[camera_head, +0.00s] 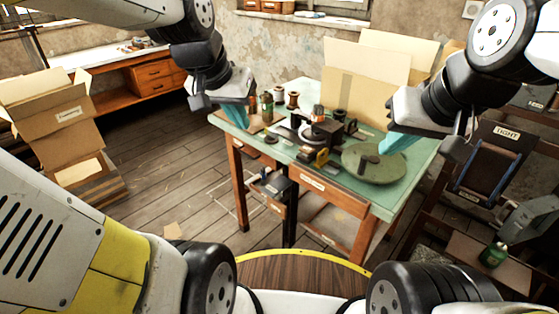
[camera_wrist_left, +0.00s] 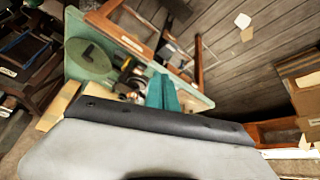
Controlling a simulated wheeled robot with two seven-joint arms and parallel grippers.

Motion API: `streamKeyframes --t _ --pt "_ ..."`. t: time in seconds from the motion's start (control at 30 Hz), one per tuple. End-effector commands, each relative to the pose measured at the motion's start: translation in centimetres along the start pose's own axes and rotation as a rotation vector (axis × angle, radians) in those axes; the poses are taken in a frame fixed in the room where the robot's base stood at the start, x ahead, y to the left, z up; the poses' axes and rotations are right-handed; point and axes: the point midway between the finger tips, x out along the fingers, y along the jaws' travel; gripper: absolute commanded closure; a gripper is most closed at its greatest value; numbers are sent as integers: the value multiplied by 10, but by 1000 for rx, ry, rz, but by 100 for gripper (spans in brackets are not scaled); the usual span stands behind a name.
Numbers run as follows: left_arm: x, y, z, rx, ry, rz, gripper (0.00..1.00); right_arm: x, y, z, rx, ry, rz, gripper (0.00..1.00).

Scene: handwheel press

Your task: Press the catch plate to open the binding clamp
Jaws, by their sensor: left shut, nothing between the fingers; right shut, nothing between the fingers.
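I cannot tell which parts are the catch plate and the binding clamp. My left gripper (camera_head: 240,114), with teal fingers, is shut and empty above the table's left end, apart from the mechanism. Its fingers also show in the left wrist view (camera_wrist_left: 162,93). My right gripper (camera_head: 393,144) is shut and empty, near the disc's upper right.
The green-topped table (camera_head: 400,200) carries spools (camera_head: 293,99) and small bottles at the back left. Open cardboard (camera_head: 367,75) stands behind it. A dark vise-like fitting (camera_head: 272,184) hangs at its front edge. Stacked boxes (camera_head: 60,120) stand left; the floor between is mostly clear.

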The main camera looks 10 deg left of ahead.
Motion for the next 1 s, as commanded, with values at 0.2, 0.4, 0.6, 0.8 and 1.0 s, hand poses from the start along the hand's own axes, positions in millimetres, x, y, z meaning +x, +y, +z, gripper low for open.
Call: streamKeyframes --t 0.2,0.4,0.6,0.8,1.0 --pt "60 -17 -44 102 -67 -7 100 0 0 0 0 0 0 100" --pt "126 -32 -73 195 -117 3 100 0 0 0 0 0 0 100" --pt "203 -46 -88 282 -162 27 100 0 0 0 0 0 0 100" --pt "285 -58 -87 359 -200 63 100 0 0 0 0 0 0 100" --pt "345 -64 -77 412 -219 94 100 0 0 0 0 0 0 100"
